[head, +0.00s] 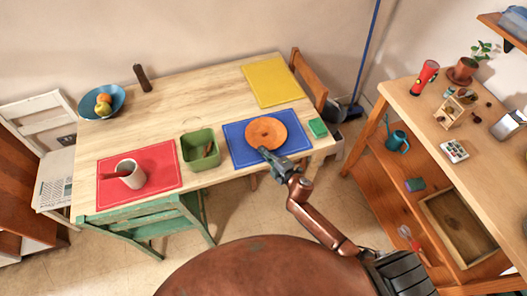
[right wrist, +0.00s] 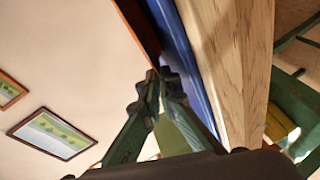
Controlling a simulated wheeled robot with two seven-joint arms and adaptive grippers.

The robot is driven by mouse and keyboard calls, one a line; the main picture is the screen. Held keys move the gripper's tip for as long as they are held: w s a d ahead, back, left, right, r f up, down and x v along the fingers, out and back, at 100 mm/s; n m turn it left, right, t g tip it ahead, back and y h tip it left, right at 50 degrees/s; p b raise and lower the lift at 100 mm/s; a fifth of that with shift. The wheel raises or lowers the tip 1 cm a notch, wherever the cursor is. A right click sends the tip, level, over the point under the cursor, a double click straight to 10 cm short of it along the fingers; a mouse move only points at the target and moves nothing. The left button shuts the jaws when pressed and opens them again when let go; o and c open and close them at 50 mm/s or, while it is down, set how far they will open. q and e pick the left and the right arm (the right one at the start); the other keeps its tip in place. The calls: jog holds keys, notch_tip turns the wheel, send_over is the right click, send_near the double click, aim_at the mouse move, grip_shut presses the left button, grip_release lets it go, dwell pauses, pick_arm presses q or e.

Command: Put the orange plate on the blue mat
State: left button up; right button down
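The orange plate (head: 266,133) lies flat over the blue mat (head: 238,156) at the table's right front, within the mat's outline. My right gripper (head: 264,151) reaches in from the front to the plate's near rim. In the right wrist view, the plate (right wrist: 139,28) shows edge-on as a dark orange strip close against the blue mat (right wrist: 178,45). The fingertips of my right gripper (right wrist: 161,84) are close together with the rim between them; they hide the pinched part. I cannot tell whether the plate's whole underside touches the mat. My left gripper is not in view.
A yellow mat (head: 270,81) behind is bare. A red mat (head: 158,188) holds a mug (head: 131,174). A fruit bowl (head: 101,103) stands far left.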

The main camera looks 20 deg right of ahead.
jog(key=c, duration=2.4)
grip_release()
jog(key=shift+f, duration=0.15)
